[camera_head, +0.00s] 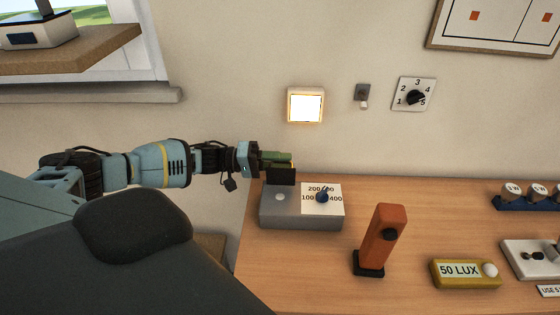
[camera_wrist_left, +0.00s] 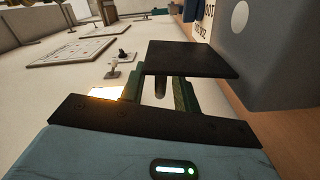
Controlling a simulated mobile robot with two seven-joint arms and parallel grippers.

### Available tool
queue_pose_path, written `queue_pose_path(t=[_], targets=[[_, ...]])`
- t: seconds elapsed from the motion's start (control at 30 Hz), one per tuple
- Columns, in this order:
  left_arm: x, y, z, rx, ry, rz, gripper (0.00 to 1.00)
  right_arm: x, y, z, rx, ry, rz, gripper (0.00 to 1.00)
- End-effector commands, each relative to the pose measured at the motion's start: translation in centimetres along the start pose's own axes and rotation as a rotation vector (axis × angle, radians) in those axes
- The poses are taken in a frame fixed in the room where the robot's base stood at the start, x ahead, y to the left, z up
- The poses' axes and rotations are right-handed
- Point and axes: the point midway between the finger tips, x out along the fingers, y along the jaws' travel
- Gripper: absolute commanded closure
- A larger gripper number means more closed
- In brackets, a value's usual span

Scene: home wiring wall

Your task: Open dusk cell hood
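The dusk cell is a grey box (camera_head: 272,212) on the wooden bench, with a 100–400 dial (camera_head: 322,197) on a white plate. A black flap (camera_head: 281,176), which looks like its hood, stands raised at the back left edge of the box. A pale round disc (camera_head: 280,197) on the box shows uncovered. My left gripper (camera_head: 277,159) is just behind the flap, with green fingers. In the left wrist view the fingers (camera_wrist_left: 160,92) stand apart, with a dark rod between them; the black flap (camera_wrist_left: 194,58) hides their tips. I cannot tell whether they touch it. My right gripper is not in view.
An orange post (camera_head: 382,238) and a yellow 50 LUX meter (camera_head: 465,273) stand on the bench to the right. A lit square lamp (camera_head: 305,105), a small switch (camera_head: 362,95) and a numbered dial (camera_head: 413,95) are on the wall. A window shelf (camera_head: 75,50) is at upper left.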

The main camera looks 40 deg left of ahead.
Motion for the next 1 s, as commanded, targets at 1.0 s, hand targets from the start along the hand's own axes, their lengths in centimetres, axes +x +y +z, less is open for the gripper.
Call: queue_pose_path(t=[1.0], targets=[[-7.8, 0.0, 0.0, 0.000, 0.000, 0.000, 0.69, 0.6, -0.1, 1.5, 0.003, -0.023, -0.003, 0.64]])
